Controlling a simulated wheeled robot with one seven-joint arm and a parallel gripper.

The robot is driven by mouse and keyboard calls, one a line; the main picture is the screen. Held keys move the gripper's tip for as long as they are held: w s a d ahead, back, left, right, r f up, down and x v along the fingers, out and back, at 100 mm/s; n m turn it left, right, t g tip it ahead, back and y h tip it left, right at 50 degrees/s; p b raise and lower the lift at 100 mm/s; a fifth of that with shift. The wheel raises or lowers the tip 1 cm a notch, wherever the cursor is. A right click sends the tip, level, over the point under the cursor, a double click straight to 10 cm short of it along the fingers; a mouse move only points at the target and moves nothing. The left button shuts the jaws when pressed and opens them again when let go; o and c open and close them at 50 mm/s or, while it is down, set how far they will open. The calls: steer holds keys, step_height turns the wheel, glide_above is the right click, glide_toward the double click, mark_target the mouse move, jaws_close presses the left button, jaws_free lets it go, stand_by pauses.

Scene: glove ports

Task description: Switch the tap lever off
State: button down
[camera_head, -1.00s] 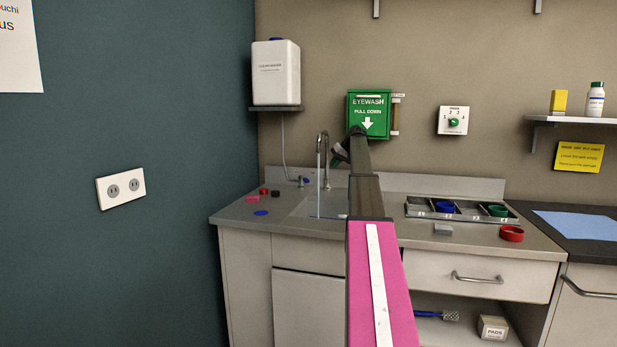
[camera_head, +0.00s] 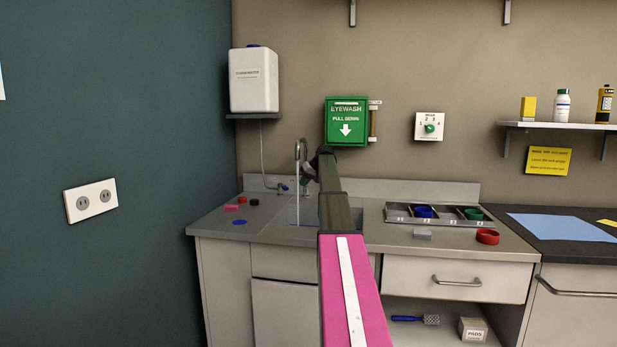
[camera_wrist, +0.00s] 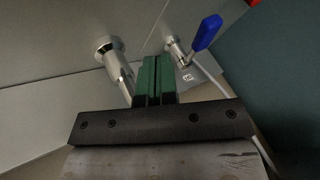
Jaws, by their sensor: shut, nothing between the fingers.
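The steel tap (camera_head: 298,152) stands at the sink (camera_head: 300,216), and a thin stream of water runs from its spout. In the wrist view, the tap's round base and post (camera_wrist: 118,70) rise left of my gripper. A blue lever (camera_wrist: 207,33) on a small steel valve stands to the upper right of my fingertips, apart from them. My gripper (camera_wrist: 157,62) has green fingers, closed together and empty, pointing between the tap post and the valve. In the head view my arm hides most of the gripper and part of the sink.
A green eyewash box (camera_head: 346,121) hangs behind my arm. A divided tray (camera_head: 392,214), a red ring (camera_head: 487,237) and a grey block (camera_head: 422,235) lie right of the sink.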

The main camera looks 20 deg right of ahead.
mark_target(288, 189)
steer(key=x, duration=0.3)
steer(key=shift+s+a+r, duration=0.1)
steer(key=shift+a, duration=0.2)
steer(key=shift+a+r, duration=0.1)
steer(key=shift+a, duration=1.5)
steer(key=shift+a, duration=0.1)
steer(key=shift+a, duration=0.8)
steer(key=shift+d, duration=0.15)
